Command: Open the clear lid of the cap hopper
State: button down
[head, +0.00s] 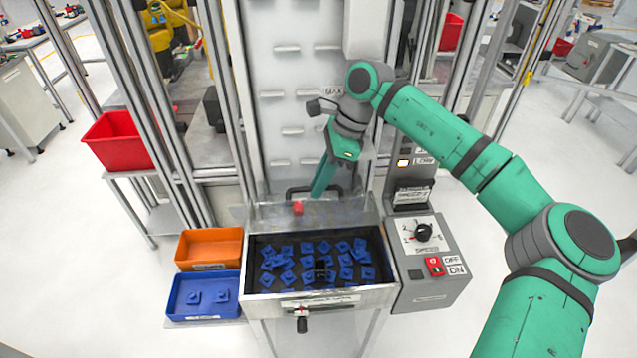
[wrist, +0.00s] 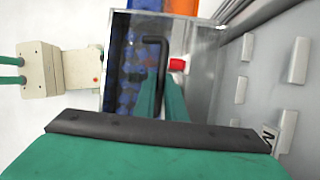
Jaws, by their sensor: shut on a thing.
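The cap hopper (head: 262,292) is a grey metal bin with a dark inside, holding many blue caps (head: 318,262). Its clear lid (head: 345,214) stands raised at the back, against the white wall panel, and the caps below are uncovered in the head view. A black bar handle (head: 296,189) is on the lid, with a small red block (head: 298,208) near it. My gripper (head: 318,190) reaches down from above and is shut on the handle. In the wrist view the green fingers (wrist: 162,95) meet the black handle (wrist: 155,40); the exact contact is partly hidden.
A control box (head: 425,262) with a dial and a red switch stands right of the hopper. An orange bin (head: 210,250) and a blue bin (head: 203,296) sit at its left. A red bin (head: 118,140) is farther left. Metal posts flank the wall panel.

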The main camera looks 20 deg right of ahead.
jog(key=c, duration=1.8)
grip_release()
jog(key=shift+s+d, duration=0.2)
jog(key=shift+d, duration=0.1)
jog(key=shift+w+a, duration=0.1)
jog(key=shift+a, duration=0.45)
jog(key=shift+d+r, duration=0.15)
jog(key=shift+d, duration=0.15)
jog(key=v, duration=1)
jog(key=shift+a+r, duration=0.15)
jog(key=shift+r, duration=0.1)
jog(key=shift+a, duration=0.1)
